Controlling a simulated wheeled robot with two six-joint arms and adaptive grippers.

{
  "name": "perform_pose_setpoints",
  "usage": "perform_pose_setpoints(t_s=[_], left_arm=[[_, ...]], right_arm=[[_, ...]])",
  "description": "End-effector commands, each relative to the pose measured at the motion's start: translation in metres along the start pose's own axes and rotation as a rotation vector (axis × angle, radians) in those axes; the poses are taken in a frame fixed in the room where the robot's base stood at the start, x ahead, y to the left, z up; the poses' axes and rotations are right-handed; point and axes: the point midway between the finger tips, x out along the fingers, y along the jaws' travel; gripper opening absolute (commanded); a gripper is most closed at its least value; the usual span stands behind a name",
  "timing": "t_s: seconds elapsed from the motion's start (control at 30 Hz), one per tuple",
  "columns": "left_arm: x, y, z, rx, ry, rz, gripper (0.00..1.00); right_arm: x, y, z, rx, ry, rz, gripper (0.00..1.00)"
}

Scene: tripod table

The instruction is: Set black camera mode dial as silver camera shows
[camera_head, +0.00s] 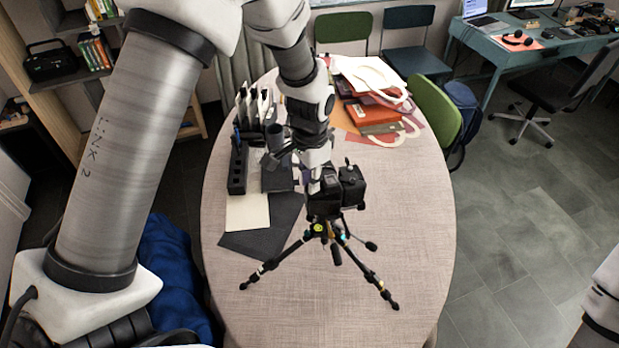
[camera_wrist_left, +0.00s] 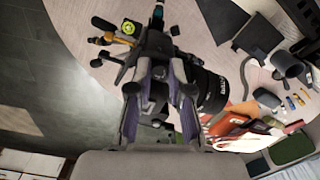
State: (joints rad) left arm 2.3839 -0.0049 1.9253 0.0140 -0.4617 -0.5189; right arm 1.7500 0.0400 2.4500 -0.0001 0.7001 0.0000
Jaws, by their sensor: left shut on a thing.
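The black camera (camera_head: 351,187) is mounted on a black tripod (camera_head: 335,238) standing on the table. My left gripper (camera_head: 319,181) comes down from behind and above and is shut on the black camera's upper part. In the left wrist view my left gripper's fingers (camera_wrist_left: 158,88) are around part of the camera, with its lens (camera_wrist_left: 211,98) sticking out to the right. The tripod's yellow-green level (camera_wrist_left: 128,28) shows above the fingers. The mode dial and its setting are hidden. I cannot make out a silver camera. My right gripper is not in view.
On the table (camera_head: 400,250), a dark holder (camera_head: 237,170) stands left of my left gripper, above a dark sheet (camera_head: 270,232) and a cream sheet (camera_head: 247,213). Books and papers (camera_head: 375,105) lie at the back. The front of the table is clear.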

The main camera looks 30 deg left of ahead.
Motion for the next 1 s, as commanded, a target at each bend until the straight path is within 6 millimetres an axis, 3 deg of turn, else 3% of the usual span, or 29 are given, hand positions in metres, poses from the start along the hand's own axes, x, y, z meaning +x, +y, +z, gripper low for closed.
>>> perform_pose_setpoints(t_s=[0.2, 0.23, 0.3, 0.67, 0.77, 1.0], left_arm=[[0.001, 0.000, 0.000, -0.002, 0.001, 0.000, 0.00], [0.001, 0.000, 0.000, -0.002, 0.001, 0.000, 0.23], [0.001, 0.000, 0.000, -0.002, 0.000, 0.000, 0.45], [-0.004, 0.000, -0.001, -0.001, 0.002, -0.001, 0.45], [-0.017, -0.001, -0.001, 0.000, 0.004, -0.002, 0.45], [-0.077, 0.000, -0.002, 0.000, 0.003, -0.002, 0.45]], right_arm=[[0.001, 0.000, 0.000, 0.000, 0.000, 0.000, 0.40], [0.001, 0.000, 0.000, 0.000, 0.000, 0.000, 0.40], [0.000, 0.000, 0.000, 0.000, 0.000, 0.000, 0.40], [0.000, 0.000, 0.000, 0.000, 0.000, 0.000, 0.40], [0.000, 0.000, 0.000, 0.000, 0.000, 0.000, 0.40], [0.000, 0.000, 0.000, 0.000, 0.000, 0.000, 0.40]])
